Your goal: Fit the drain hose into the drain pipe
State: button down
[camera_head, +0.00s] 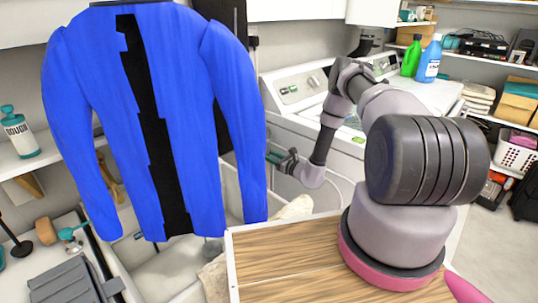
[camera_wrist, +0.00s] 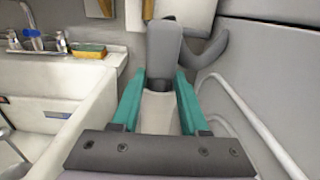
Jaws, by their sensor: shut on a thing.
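My gripper (camera_wrist: 160,76) has its teal fingers closed on a dark grey, rounded piece (camera_wrist: 165,48), which looks like the end of the drain hose. A curved grey hook (camera_wrist: 213,50) shows at its right, seeming to join it. In the head view, my gripper (camera_head: 276,156) is low in the gap between the blue jacket and the washer; the hose end is too small to make out there. A pale surface shows between the fingers in the wrist view. I cannot clearly pick out the drain pipe, nor tell whether the hose touches it.
A white sink (camera_wrist: 66,73) with a faucet and sponge (camera_wrist: 88,50) lies left of my gripper. White tubing (camera_wrist: 258,128) runs along the right. A blue jacket (camera_head: 75,95) hangs at left, the washer (camera_head: 300,92) stands behind my arm, and a wooden top (camera_head: 290,255) is in front.

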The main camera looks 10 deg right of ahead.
jog(key=shift+c, duration=1.7)
grip_release()
jog(key=v, duration=1)
jog(key=shift+s+d, duration=0.25)
jog(key=shift+s, duration=0.1)
